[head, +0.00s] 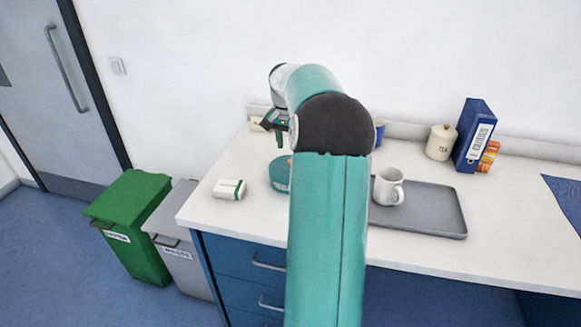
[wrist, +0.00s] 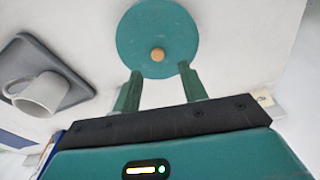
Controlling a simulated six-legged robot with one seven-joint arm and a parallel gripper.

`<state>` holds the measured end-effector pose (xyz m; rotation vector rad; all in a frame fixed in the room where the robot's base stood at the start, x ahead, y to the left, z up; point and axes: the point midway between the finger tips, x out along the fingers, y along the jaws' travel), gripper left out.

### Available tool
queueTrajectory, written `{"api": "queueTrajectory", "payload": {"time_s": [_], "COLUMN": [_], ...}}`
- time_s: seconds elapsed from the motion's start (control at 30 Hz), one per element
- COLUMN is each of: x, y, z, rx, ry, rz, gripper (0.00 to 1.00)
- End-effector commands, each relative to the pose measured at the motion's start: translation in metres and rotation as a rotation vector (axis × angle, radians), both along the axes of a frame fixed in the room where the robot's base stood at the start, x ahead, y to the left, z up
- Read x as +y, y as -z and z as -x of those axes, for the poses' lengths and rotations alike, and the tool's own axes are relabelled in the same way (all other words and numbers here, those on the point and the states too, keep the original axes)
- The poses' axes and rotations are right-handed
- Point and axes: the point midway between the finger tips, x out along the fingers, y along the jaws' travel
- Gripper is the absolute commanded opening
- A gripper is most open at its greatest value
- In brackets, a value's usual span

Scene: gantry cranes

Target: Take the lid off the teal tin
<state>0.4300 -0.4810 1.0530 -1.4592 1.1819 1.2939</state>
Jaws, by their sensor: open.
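The teal tin (head: 278,177) stands on the white worktop, partly hidden behind my arm in the head view. In the wrist view its round teal lid (wrist: 155,25) shows from above, with a small tan knob (wrist: 157,55) at its middle. The lid appears to sit on the tin; the tin's sides are hidden in this view. My gripper (wrist: 160,70) is open and empty, its two fingers apart just below the knob in the picture. In the head view my gripper (head: 276,130) is above the worktop, higher than the tin.
A green-and-white packet (head: 229,189) lies left of the tin. A white mug (head: 388,187) stands on a grey tray (head: 430,212) to the right. A tea canister (head: 440,143) and blue binder (head: 474,135) stand at the back. Bare worktop lies around the packet.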

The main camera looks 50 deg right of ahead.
Motion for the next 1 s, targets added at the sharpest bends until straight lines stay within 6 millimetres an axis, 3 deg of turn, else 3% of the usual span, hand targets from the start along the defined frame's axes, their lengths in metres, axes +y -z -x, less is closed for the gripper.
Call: {"api": "queueTrajectory", "payload": {"time_s": [0.17, 0.43, 0.67, 0.7, 0.9, 1.0], "x": [0.000, -0.004, -0.004, -0.004, -0.004, -0.004], "y": [0.012, 0.051, 0.054, 0.054, 0.054, 0.054], "z": [0.001, 0.002, 0.002, 0.002, 0.002, 0.002], "rx": [0.001, 0.000, -0.002, -0.002, -0.002, -0.002], "ry": [0.000, -0.001, -0.001, -0.001, -0.001, -0.001], "rz": [-0.002, -0.002, 0.001, 0.001, 0.001, 0.001], "gripper": [0.43, 0.43, 0.43, 0.41, 0.01, 0.00]}}
